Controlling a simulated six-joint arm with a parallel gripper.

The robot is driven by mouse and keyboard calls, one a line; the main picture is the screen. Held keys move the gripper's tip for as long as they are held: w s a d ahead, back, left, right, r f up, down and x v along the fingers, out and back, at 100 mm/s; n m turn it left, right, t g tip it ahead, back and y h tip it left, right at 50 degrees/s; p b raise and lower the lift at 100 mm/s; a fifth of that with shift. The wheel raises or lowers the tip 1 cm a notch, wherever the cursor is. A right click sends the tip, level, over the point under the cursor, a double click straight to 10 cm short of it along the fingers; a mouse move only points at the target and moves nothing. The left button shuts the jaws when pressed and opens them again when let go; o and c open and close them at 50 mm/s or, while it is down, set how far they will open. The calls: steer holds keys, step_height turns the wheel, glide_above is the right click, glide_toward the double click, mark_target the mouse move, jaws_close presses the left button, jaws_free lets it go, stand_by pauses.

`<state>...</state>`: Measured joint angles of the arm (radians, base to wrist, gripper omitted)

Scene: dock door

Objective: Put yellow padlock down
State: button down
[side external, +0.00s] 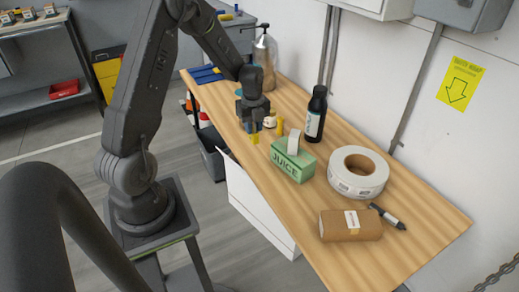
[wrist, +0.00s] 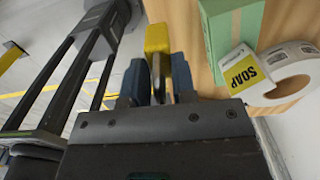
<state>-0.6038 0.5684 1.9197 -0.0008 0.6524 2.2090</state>
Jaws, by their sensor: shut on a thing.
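The yellow padlock (wrist: 158,38) is held at the tips of my gripper (wrist: 158,88), with its shackle between the blue-grey fingers and its body beyond them. In the side view my gripper (side external: 254,126) points down over the wooden bench, and the yellow padlock body (side external: 255,139) shows just below the fingers. I cannot tell whether its underside touches the bench top.
A pump bottle (side external: 265,60) stands behind. A small yellow object (side external: 280,126) is nearby.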

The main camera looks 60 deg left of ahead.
steer(key=s+a, duration=0.5)
steer(key=a, duration=0.8)
steer(key=shift+w+d+f, duration=0.75)
steer(key=shift+w+f, duration=0.95)
steer(key=shift+f, duration=0.1)
steer(key=shift+w+d+f, duration=0.75)
steer(key=shift+w+f, duration=0.95)
steer(key=shift+f, duration=0.15)
steer(key=shift+w+d+f, duration=0.75)
steer(key=shift+w+f, duration=0.95)
steer(key=shift+f, duration=0.1)
steer(key=shift+f, duration=0.15)
steer(key=c, duration=0.9)
jaws_free()
steer(key=shift+c, duration=0.2)
